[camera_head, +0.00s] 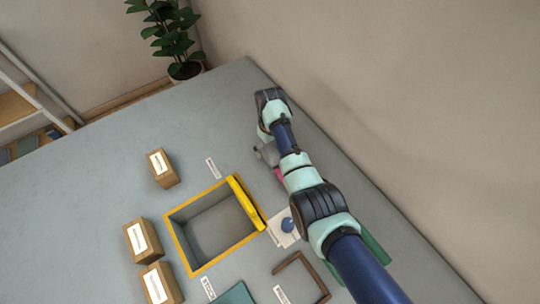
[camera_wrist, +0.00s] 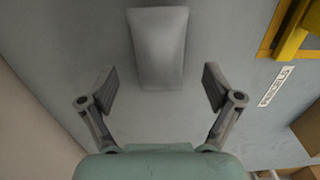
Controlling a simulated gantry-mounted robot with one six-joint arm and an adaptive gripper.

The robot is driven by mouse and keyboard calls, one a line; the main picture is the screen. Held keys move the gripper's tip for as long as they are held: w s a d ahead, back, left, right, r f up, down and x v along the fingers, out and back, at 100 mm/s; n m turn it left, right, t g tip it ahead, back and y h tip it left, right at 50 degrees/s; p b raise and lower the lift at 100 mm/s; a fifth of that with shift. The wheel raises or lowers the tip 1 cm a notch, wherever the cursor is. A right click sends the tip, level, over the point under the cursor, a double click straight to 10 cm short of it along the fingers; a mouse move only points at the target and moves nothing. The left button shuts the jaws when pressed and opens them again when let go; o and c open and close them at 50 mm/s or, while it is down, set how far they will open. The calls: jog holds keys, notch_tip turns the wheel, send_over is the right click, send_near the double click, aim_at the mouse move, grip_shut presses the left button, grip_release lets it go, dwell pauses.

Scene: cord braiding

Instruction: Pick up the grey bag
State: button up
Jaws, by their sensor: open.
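A grey block-like bag (camera_wrist: 158,45) lies on the grey table at the top middle of the wrist view. My gripper (camera_wrist: 159,72) is open, with one finger to each side of the bag's near end. The space between the fingers holds nothing that I can see gripped. In the head view my arm hides most of the gripper and the area around it, and I cannot make out the bag for certain there.
A grey tray with a yellow rim (camera_head: 178,242) stands left of my arm, with a yellow item (camera_head: 246,200) on its right edge. Labelled cardboard boxes (camera_head: 164,169) stand further left. A blue knob (camera_head: 287,225) and a brown frame (camera_head: 318,277) lie near my arm. A wall rises at right.

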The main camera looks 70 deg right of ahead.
aim_at(270, 153)
notch_tip(270, 153, down, 3)
jog(key=shift+s+r+b, duration=0.1)
jog(key=shift+r+b, duration=0.1)
jog(key=shift+b, duration=0.1)
jog(key=shift+r, duration=0.15)
jog(key=shift+c, duration=0.2)
jog(key=c, duration=1.2)
